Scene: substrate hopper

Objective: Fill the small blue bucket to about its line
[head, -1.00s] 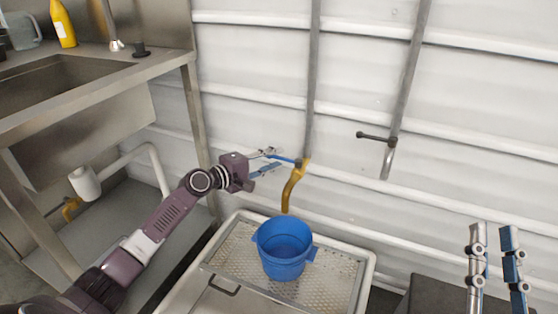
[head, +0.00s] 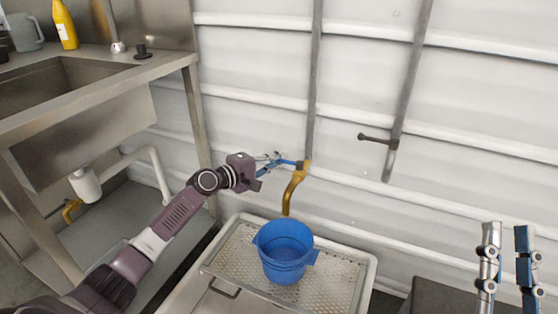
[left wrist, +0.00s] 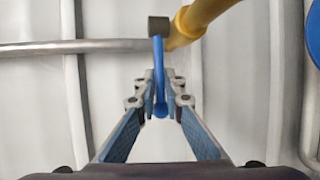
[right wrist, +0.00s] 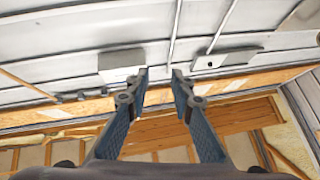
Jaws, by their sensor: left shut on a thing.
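The small blue bucket (head: 285,267) stands upright on a perforated metal grate, below the yellow tap (head: 292,192). The tap's curved spout points down over the bucket. No stream shows from it. I cannot make out a fill line or any water in the bucket. My left gripper (head: 275,162) is shut on the tap's blue lever (head: 287,162). The left wrist view shows the lever (left wrist: 158,72) between the fingertips (left wrist: 159,100), with the yellow tap (left wrist: 190,22) beyond. My right gripper (head: 508,272) is open and empty at the right; its parted fingers (right wrist: 160,73) also show in the right wrist view.
The grate (head: 340,277) lies over a pale basin (head: 370,267). A steel sink counter (head: 95,92) stands at the left, with a yellow bottle (head: 65,27) on it. A pipe with a dark handle (head: 377,139) runs along the white wall. A dark box (head: 440,298) is at lower right.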

